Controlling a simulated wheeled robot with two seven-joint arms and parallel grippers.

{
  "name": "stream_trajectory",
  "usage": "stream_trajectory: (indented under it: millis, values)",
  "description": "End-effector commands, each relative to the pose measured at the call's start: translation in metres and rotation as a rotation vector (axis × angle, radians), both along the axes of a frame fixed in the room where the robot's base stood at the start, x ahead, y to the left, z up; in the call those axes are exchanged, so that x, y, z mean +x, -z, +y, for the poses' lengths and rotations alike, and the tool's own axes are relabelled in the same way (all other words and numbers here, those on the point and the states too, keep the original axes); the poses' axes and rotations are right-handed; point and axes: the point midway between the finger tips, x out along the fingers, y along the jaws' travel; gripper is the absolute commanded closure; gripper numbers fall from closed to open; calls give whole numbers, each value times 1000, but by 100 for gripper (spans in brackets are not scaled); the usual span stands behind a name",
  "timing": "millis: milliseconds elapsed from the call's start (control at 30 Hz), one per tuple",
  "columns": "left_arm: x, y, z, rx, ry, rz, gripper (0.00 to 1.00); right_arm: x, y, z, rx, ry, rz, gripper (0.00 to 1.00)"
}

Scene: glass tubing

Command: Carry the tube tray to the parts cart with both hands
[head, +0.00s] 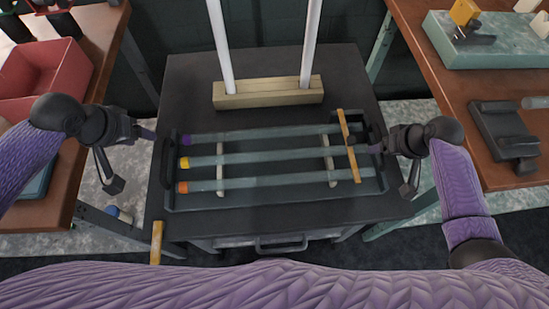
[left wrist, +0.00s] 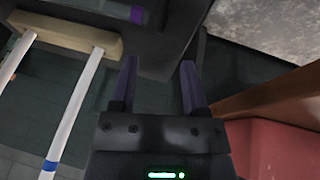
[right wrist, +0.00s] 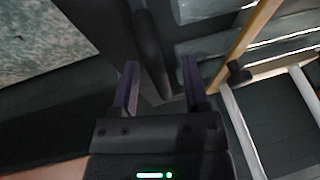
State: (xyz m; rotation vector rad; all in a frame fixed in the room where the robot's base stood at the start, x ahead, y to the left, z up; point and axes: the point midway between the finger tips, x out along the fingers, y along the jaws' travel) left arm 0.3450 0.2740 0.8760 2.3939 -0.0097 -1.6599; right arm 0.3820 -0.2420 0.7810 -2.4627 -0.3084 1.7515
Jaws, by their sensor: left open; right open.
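The tube tray (head: 280,203) is a dark, shallow tray lying flat on a black-topped cabinet (head: 200,75). It holds three glass tubes side by side, with purple (head: 186,140), yellow (head: 185,163) and orange (head: 183,188) left ends. My left gripper (head: 152,134) is open at the tray's left end; its fingers also show in the left wrist view (left wrist: 160,75), empty. My right gripper (head: 364,146) is open at the right end. In the right wrist view, a dark rounded bar (right wrist: 150,45) runs between its fingers; I cannot tell whether they touch it. I cannot tell which furniture is the parts cart.
A wooden block (head: 265,95) with two white upright rods stands behind the tray. A wooden strip (head: 348,150) lies across the tray's right part. Wooden benches flank the cabinet, with a red bin (head: 45,80) left and a dark fixture (head: 503,130) right.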

Motion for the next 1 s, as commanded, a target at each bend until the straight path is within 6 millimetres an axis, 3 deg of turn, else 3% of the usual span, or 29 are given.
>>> stream_trajectory:
  millis: [167, 500, 600, 1000]
  values:
    - [-6, -14, 1, 1, 2, 2, 42, -2, -5, -2, -1, 1, -1, 42]
    - [-6, -14, 1, 0, 1, 1, 42, -29, -85, -21, -6, -2, -2, 42]
    - [-6, -14, 1, 0, 1, 1, 42, -34, -101, -25, -2, 0, -2, 42]
    - [-5, -14, 1, 0, 1, 1, 42, -38, -111, -27, 0, 0, 0, 42]
